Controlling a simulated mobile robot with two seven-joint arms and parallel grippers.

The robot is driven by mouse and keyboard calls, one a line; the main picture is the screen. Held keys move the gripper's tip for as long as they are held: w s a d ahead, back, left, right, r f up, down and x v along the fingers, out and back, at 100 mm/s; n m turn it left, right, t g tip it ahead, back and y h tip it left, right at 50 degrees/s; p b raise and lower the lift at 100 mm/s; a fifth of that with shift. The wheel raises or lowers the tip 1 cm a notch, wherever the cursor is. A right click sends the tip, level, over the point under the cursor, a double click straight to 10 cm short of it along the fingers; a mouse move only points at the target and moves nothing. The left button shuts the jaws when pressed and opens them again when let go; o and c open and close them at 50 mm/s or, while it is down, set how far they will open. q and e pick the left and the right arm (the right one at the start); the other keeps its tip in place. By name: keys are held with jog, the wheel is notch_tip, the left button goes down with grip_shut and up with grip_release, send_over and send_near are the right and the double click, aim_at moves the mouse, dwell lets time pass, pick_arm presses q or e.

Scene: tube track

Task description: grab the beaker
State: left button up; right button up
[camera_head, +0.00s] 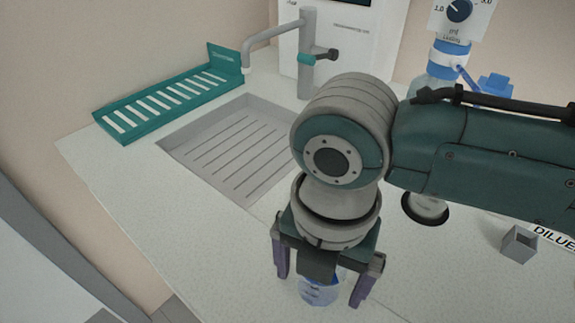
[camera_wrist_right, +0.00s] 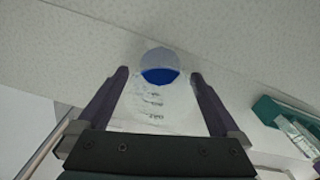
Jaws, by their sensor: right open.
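The beaker (camera_head: 318,293) is clear with a little blue liquid in it and stands on the pale counter near the lower edge of the head view. In the right wrist view the beaker (camera_wrist_right: 158,102) shows dark graduation marks and sits between the fingers. My right gripper (camera_head: 319,288) points down over it, open, with one finger on each side. In the wrist view its fingers (camera_wrist_right: 160,77) appear spread around the beaker, and I cannot tell whether either touches it. The gripper body hides part of the beaker in the head view. My left gripper is not in view.
A grey sink (camera_head: 225,150) with a tap (camera_head: 308,50) lies behind and left. A teal slotted rack (camera_head: 170,98) stands at the back left. A small grey square holder (camera_head: 519,244) and a bottle with a blue collar (camera_head: 450,62) are to the right. The counter's left front is clear.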

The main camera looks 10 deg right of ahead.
jog(key=c, duration=1.3)
jog(key=shift+r, duration=0.15)
